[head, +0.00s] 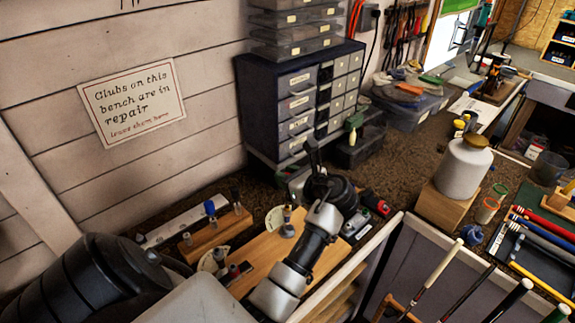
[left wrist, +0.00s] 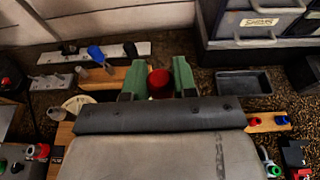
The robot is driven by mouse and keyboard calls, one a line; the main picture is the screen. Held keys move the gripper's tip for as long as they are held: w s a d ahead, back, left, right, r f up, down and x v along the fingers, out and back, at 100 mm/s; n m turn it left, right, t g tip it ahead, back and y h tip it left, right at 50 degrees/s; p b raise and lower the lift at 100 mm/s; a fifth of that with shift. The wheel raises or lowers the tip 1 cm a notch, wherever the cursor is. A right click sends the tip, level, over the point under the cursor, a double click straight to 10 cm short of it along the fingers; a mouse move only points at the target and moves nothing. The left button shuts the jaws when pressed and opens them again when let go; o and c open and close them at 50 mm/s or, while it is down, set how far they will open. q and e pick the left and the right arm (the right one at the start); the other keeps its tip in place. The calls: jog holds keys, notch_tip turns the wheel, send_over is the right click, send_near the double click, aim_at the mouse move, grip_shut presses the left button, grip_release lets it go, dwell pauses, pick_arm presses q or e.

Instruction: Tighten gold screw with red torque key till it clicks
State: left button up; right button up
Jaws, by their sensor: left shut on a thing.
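In the left wrist view, the green fingers of my left gripper (left wrist: 158,72) are shut on the red torque key (left wrist: 160,85). Only its round red top shows between them. In the head view my left arm reaches over the bench, and its dark wrist (head: 328,190) hides the fingers and the key. I cannot make out the gold screw. The area below the key is hidden by my gripper body in the left wrist view, so I cannot tell whether the key touches a screw. My right gripper is not in view.
A blue-handled key (head: 210,208) stands in a wooden block (head: 215,232) left of my wrist. A drawer cabinet (head: 270,112) stands behind. An empty grey tray (left wrist: 243,82) lies right of the fingers. A white bottle (head: 463,168) stands at the right.

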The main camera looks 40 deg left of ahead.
pick_arm(q)
jog(key=shift+p, duration=0.3)
dwell(0.5)
jog(key=shift+f, duration=0.95)
jog(key=o, duration=1)
jog(key=v, duration=1.1)
